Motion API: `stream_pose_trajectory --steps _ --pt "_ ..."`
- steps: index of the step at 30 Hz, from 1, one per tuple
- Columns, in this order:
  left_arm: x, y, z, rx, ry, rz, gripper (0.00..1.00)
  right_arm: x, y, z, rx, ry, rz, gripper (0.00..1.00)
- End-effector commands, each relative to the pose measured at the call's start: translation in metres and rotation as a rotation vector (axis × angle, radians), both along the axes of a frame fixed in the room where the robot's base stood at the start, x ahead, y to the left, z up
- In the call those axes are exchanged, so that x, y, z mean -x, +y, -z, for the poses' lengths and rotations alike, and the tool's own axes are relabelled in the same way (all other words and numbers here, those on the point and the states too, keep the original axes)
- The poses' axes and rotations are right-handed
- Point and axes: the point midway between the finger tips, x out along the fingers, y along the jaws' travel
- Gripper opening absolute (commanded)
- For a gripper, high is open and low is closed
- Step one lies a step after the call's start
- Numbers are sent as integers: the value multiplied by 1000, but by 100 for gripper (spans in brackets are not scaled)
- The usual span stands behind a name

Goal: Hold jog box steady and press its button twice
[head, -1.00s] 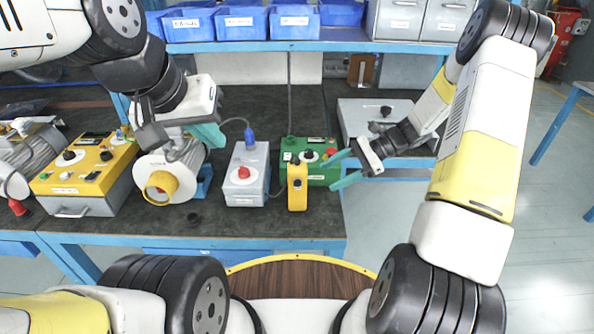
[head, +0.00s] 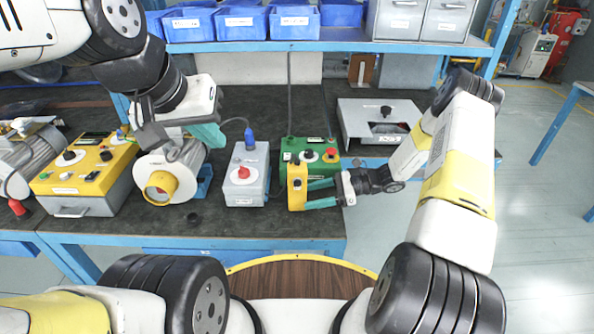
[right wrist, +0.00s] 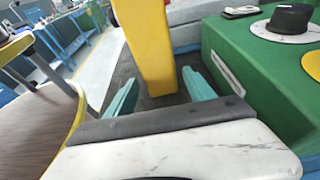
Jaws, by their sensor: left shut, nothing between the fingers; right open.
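The yellow jog box (head: 297,187) hangs upright in front of the green control box, with a dark button on its top end. It also shows in the right wrist view (right wrist: 148,45), its lower part between the fingers. My right gripper (head: 318,194) is open and reaches in from the right. Its teal fingers (right wrist: 158,98) lie on either side of the jog box, with gaps still visible. My left gripper (head: 212,135) is shut and empty above the motor with the yellow ring, well left of the jog box.
The green control box (head: 322,155) stands right behind the jog box. A grey box with a red knob (head: 243,173) is close on its left. A yellow control box (head: 88,160) and a motor (head: 168,175) stand further left. A grey case (head: 380,122) is at the right.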

Motion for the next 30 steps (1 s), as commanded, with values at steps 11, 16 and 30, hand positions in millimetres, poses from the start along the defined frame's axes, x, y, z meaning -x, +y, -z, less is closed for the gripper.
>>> stream_pose_trajectory --steps 11,16,30 --pt "0 0 0 0 0 0 0 0 36 11 0 -1 -1 63" --pt "0 0 0 0 0 0 0 0 39 12 1 -1 -1 63" --pt "0 0 0 0 0 0 0 0 39 12 1 -1 0 25"
